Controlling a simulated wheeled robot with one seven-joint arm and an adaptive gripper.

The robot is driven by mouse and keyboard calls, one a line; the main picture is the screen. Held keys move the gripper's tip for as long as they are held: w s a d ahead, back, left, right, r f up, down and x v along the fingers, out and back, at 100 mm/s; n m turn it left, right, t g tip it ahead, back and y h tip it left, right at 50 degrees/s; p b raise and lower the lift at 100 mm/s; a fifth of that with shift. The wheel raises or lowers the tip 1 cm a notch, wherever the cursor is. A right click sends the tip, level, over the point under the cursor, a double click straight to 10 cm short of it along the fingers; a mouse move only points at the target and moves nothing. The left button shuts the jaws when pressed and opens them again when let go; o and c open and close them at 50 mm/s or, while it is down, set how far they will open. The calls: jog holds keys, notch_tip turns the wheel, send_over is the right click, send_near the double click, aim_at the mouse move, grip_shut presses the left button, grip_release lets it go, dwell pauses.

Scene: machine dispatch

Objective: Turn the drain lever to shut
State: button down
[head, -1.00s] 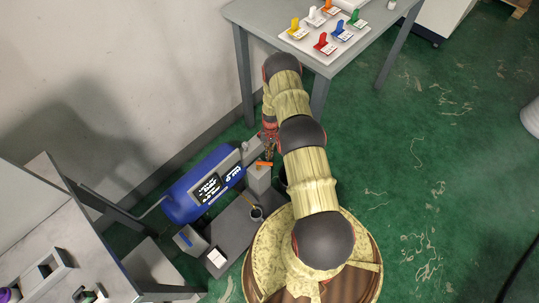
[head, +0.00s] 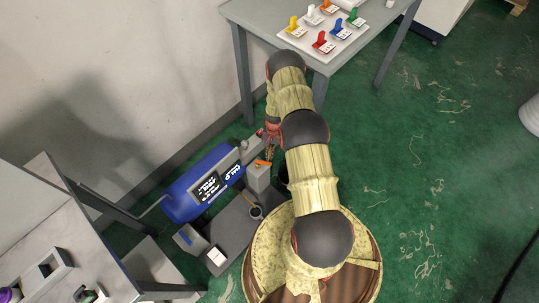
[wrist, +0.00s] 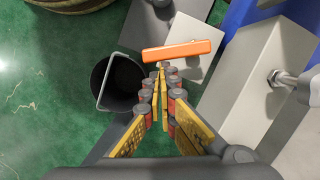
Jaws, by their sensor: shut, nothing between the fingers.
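The drain lever (wrist: 176,51) is an orange bar on top of a pale grey block (wrist: 186,32). It lies nearly crosswise in the wrist view, its right end slightly higher. In the head view the lever (head: 263,162) shows small beside the blue tank (head: 203,185). My gripper (wrist: 160,68) is shut and empty, its yellow fingertips together just below the lever's middle in the wrist view. Whether they touch the lever cannot be told. In the head view my gripper (head: 268,152) is just behind the lever, partly hidden by my arm.
A dark bucket (wrist: 118,82) stands on the green floor left of the block. A pale box with a metal fitting (wrist: 262,85) rises close on the right. A grey table (head: 300,45) with coloured tagged levers stands behind, and another bench (head: 60,245) at lower left.

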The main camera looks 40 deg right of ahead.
aim_at(270, 163)
jog(key=shift+s+a+m+t, duration=0.15)
jog(key=shift+s+a+m, duration=0.25)
jog(key=shift+m, duration=0.45)
jog(key=shift+s+a+m+t, duration=0.2)
jog(key=shift+s+m, duration=0.25)
jog(key=shift+m, duration=0.45)
jog(key=shift+s+a+m+t, duration=0.2)
jog(key=shift+s+m, duration=0.25)
jog(key=shift+m, duration=0.4)
jog(key=shift+w, duration=0.1)
jog(key=shift+w, duration=0.7)
jog(key=v, duration=1.2)
jog(key=shift+d, duration=0.2)
